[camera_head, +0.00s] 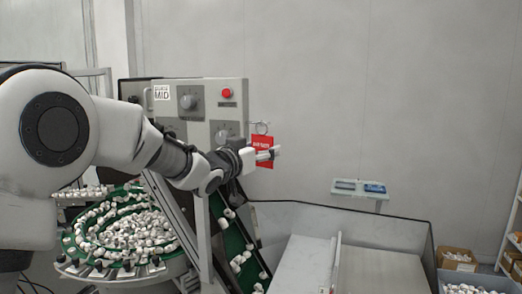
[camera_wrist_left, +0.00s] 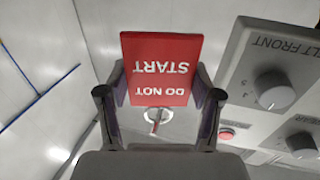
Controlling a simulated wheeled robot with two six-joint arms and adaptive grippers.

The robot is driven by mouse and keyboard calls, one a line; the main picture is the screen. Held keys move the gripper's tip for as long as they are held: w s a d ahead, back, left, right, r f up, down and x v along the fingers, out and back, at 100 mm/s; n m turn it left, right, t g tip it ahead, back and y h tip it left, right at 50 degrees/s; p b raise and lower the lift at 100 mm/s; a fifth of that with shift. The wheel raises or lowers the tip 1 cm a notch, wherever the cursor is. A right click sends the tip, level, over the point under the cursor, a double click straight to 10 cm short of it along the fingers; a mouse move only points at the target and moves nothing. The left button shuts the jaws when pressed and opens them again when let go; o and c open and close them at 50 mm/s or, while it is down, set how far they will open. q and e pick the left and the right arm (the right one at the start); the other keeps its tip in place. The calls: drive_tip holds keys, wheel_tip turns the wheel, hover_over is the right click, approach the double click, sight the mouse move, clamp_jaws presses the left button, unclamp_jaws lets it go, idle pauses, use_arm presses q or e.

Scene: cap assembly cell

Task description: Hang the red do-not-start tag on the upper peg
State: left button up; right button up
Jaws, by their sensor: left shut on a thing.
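The red do-not-start tag (camera_head: 262,141) hangs upright beside the right edge of the grey control panel in the head view. My left gripper (camera_head: 272,153) is shut on it, fingers pointing right. In the left wrist view the tag (camera_wrist_left: 161,68) appears upside down, with its "DO NOT START" text readable, between the two fingers of my left gripper (camera_wrist_left: 160,100). A ring (camera_head: 262,128) shows above the tag, close to the panel's side; it also shows in the wrist view (camera_wrist_left: 152,128). I cannot tell whether the ring is around a peg. My right gripper is not in view.
The control panel (camera_head: 172,117) has knobs and a red button (camera_head: 227,93), close to my left gripper. Below are a green bowl of white caps (camera_head: 125,228) and a green inclined conveyor (camera_head: 234,243). A small shelf (camera_head: 360,189) is on the right wall. The air right of the tag is clear.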

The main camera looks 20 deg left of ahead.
use_arm(q)
drive_tip(key=o, duration=1.1)
